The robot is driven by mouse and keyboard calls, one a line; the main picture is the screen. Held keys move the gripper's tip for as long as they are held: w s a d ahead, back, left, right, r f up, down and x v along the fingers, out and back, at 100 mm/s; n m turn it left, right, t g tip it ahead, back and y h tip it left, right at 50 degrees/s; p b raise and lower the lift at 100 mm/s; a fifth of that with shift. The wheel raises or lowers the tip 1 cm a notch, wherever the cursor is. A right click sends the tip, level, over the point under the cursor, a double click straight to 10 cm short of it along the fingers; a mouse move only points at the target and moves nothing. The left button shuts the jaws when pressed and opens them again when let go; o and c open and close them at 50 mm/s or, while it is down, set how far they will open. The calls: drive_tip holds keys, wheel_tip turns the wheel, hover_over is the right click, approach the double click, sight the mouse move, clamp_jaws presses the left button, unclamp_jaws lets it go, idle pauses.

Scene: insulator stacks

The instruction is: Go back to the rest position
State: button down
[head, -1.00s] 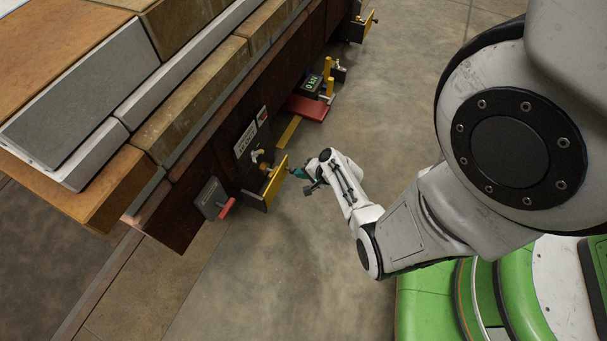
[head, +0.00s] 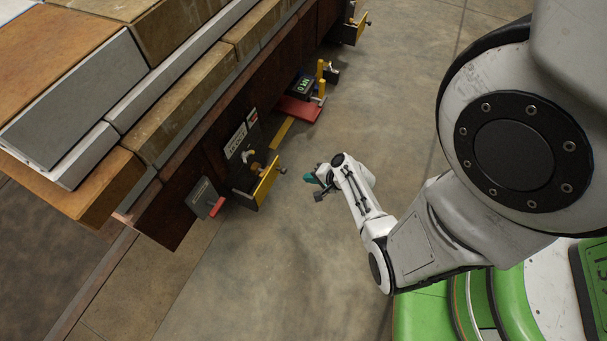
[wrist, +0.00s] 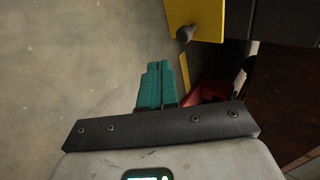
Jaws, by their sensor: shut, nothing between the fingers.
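My gripper (head: 312,177) is at the end of my white arm, over open floor to the right of the stack's side. In the wrist view its teal fingers (wrist: 157,85) are together with nothing between them. A yellow plate (head: 266,182) with a dark knob (head: 282,171) juts from the stack's side, to the left of my gripper and apart from it. The plate also shows at the top of the wrist view (wrist: 195,14), beyond the fingertips. No marker of a rest position shows.
The long stack of slabs (head: 78,92) fills the upper left. Along its side are a grey box with a red handle (head: 207,198), a labelled panel (head: 238,141), and a red tray (head: 299,109) beside a small display (head: 302,85). Bare floor (head: 270,270) lies below and right.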

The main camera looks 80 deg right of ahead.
drive_tip(key=shift+p+v, duration=0.95)
drive_tip(key=shift+v, duration=1.8)
drive_tip(key=shift+s+d, duration=0.1)
drive_tip(key=shift+d, duration=0.05)
drive_tip(key=w+a+r+n+g+y, duration=0.3)
drive_tip(key=w+a+r+n+y, duration=0.35)
drive_tip(key=a+n, duration=0.55)
drive_tip(key=s+a+r+n+g+h, duration=0.1)
drive_tip(key=a+r+n+g+h, duration=0.3)
drive_tip(key=a+r+n, duration=0.8)
wheel_tip(320, 180, up, 36)
drive_tip(key=m+g+p, duration=0.1)
drive_tip(key=m+p, duration=0.1)
drive_tip(key=p, duration=3.1)
drive_tip(key=shift+s+d+r, duration=0.15)
drive_tip(key=shift+s+d, duration=0.2)
drive_tip(key=shift+d, duration=0.05)
drive_tip(key=shift+y, duration=0.25)
